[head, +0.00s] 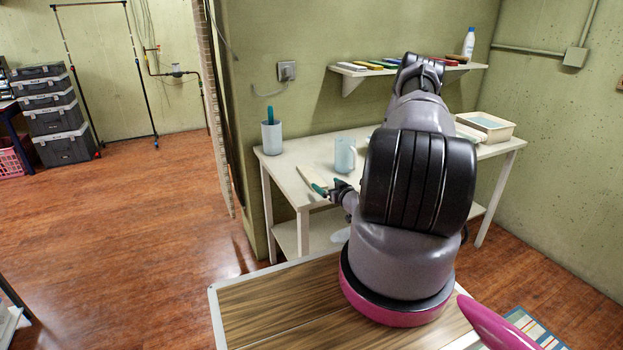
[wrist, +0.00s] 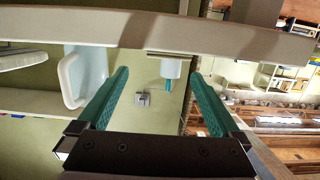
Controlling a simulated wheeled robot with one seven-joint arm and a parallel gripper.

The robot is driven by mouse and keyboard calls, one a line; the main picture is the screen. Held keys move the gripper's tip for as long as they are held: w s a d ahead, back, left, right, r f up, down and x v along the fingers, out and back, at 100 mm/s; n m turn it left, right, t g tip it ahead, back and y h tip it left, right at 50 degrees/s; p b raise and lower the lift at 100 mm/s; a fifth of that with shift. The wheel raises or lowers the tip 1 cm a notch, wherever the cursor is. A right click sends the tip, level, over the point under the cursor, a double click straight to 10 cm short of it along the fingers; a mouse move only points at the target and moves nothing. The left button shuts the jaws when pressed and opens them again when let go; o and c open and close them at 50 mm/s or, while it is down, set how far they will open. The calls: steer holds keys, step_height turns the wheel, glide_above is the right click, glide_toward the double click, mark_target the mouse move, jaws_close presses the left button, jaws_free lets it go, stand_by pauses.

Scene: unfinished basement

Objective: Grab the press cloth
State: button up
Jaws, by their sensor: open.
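My gripper (head: 326,189) is open at the front edge of the white table, with its teal fingers spread and nothing visible between them in the wrist view (wrist: 157,85). A flat pale piece (head: 311,178) lies on the table beside the fingertips in the head view. It may be the press cloth, but I cannot tell for sure. It is not clear in the wrist view, and my arm hides part of the tabletop. A light blue mug (head: 345,155) stands just behind the gripper and shows upside down in the wrist view (wrist: 82,78).
A light blue cup (head: 271,138) with a teal handle in it stands at the table's left end. A pale tray (head: 485,124) sits at the right end. A wall shelf (head: 408,69) holds coloured items and a white bottle (head: 468,43). The floor at left is open.

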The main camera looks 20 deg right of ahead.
mark_target(312, 175)
steer(key=shift+s+a+f, duration=0.15)
steer(key=shift+s+f, duration=0.05)
steer(key=shift+f, duration=0.1)
steer(key=shift+w+f, duration=0.1)
steer(key=shift+w, duration=0.2)
steer(key=w, duration=0.3)
steer(key=w+f, duration=0.1)
steer(key=w, duration=0.6)
steer(key=shift+a+f, duration=0.15)
steer(key=shift+a, duration=0.15)
steer(key=c, duration=1.2)
steer(key=shift+c, duration=0.2)
steer(key=shift+s, duration=0.15)
